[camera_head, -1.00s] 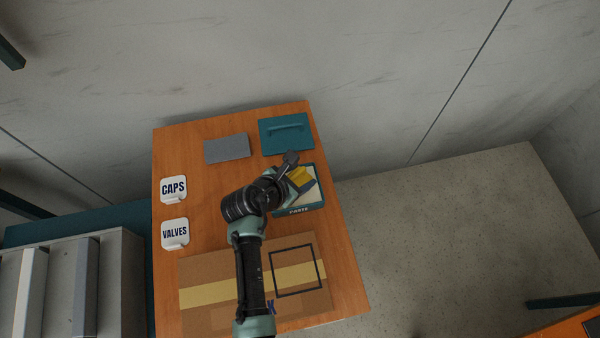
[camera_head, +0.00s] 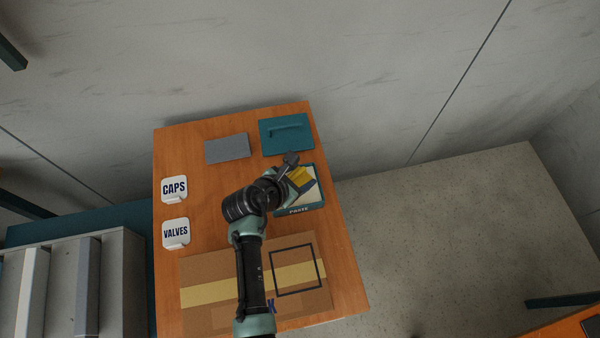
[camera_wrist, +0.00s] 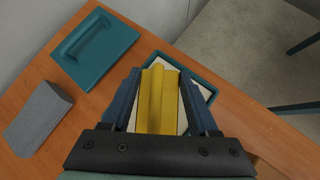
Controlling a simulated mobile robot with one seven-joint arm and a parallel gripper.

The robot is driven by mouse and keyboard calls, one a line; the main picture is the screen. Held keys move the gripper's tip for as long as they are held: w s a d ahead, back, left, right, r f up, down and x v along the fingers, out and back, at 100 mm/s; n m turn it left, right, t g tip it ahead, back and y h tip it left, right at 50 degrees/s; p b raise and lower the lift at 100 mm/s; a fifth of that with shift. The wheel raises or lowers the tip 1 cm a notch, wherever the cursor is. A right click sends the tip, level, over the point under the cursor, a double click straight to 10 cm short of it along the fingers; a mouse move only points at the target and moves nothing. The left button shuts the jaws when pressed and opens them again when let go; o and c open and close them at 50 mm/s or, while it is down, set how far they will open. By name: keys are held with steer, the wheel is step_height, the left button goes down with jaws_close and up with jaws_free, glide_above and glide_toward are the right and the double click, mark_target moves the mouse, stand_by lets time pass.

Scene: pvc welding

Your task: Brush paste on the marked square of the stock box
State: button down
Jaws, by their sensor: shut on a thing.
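My gripper (camera_wrist: 158,110) is shut on the yellow handle of a brush (camera_wrist: 158,97). In the head view the yellow brush (camera_head: 301,176) shows just beyond my wrist, over the paste tray (camera_head: 300,211). The tray has a dark teal rim and pale paste inside, and it also shows in the wrist view (camera_wrist: 205,86). I cannot tell whether the brush's lower end touches the paste. The stock box (camera_head: 210,272) lies at the front of the table with a tan tape band. Its marked square (camera_head: 298,247), a dark outline, is on the right part of its top; my forearm covers part of the box.
A teal lid with a handle (camera_head: 287,134) and a grey block (camera_head: 227,148) lie at the back of the table (camera_head: 195,150). CAPS (camera_head: 174,188) and VALVES (camera_head: 175,233) signs stand at the left edge. Open floor lies to the right.

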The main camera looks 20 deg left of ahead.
mark_target(300, 172)
steer(key=shift+s, duration=0.1)
stand_by(0.3)
step_height(300, 172, up, 7)
steer(key=p, duration=0.8)
stand_by(0.7)
steer(key=shift+d+f, duration=0.1)
steer(key=shift+f, duration=0.05)
steer(key=s+d+r+n+y+b, duration=0.1)
steer(key=s+d+r, duration=0.1)
steer(key=s+d, duration=0.2)
steer(key=s+d+r+n+y, duration=0.1)
steer(key=s+d+r, duration=0.2)
steer(key=d, duration=0.6)
steer(key=shift+s+r+n+b, duration=0.3)
steer(key=shift+s+r+b, duration=0.1)
steer(key=shift+s, duration=0.65)
